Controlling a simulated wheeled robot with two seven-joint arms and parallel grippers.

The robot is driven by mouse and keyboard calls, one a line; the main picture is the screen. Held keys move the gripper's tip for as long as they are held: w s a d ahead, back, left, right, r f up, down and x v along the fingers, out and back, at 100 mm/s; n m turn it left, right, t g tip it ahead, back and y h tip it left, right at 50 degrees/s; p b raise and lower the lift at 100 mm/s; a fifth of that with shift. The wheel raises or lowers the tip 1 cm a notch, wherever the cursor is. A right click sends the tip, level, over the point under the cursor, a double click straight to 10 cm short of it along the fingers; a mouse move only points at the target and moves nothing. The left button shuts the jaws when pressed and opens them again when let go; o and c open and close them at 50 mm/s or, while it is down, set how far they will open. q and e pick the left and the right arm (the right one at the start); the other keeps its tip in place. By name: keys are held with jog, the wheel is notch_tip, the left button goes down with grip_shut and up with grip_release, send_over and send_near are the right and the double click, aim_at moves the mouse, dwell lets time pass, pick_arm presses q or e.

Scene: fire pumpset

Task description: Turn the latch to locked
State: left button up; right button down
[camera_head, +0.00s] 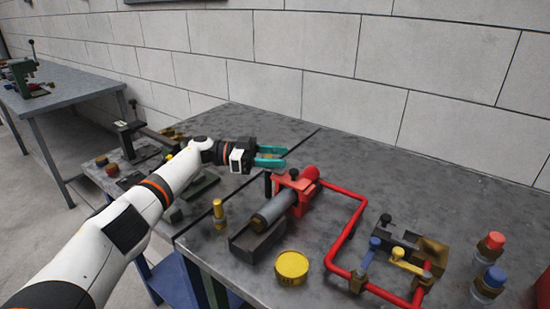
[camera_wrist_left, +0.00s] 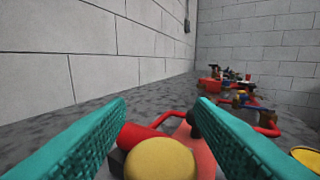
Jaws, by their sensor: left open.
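My left gripper (camera_head: 274,157) reaches in from the left over the table, with its teal fingers apart above and behind the red clamp-like fixture (camera_head: 296,182). In the left wrist view a round yellow knob (camera_wrist_left: 160,160) sits low between the open fingers, close to the camera. I cannot tell whether the fingers touch it. The red fixture (camera_wrist_left: 205,152) lies beyond, with a dark knob (camera_wrist_left: 195,122) on it. A short dark post (camera_head: 268,184) stands by the fixture in the head view. Which part is the latch, and its position, is unclear. My right gripper is not in view.
A grey cylinder (camera_head: 273,207) lies in front of the red fixture. A yellow round cap (camera_head: 292,267), a red pipe (camera_head: 357,219) and a valve group (camera_head: 397,252) stand on the grey table (camera_head: 468,192). A block wall runs behind it. The table's back middle is clear.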

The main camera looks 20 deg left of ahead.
pick_arm(q)
notch_tip(320, 180, up, 10)
jog(key=shift+f, duration=0.2)
dwell(0.3)
